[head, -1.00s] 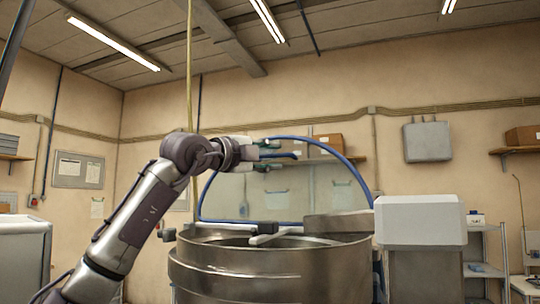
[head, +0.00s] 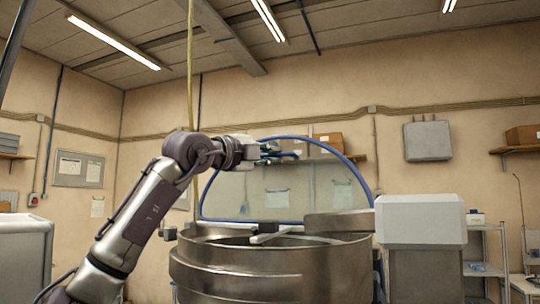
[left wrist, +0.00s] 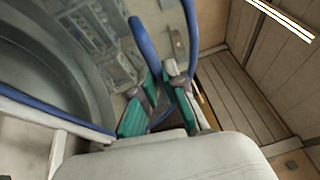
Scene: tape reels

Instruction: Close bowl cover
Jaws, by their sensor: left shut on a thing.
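The bowl cover (head: 262,195) is a clear, arched panel with a blue rim, standing raised and nearly upright behind the big steel bowl (head: 270,275). The bowl's top is open towards me. My left gripper (head: 291,154) is at the upper middle of the cover, in front of the clear panel. Its green-padded fingers are shut on a blue bar of the cover. In the left wrist view the fingers (left wrist: 160,78) are close together around the blue bar (left wrist: 146,42); their grip point is partly hidden. My right gripper is out of view.
A grey-white machine housing (head: 420,220) stands directly right of the bowl. A flat metal piece (head: 338,224) lies across the bowl's right rim. Shelves with boxes (head: 523,135) are on the back wall.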

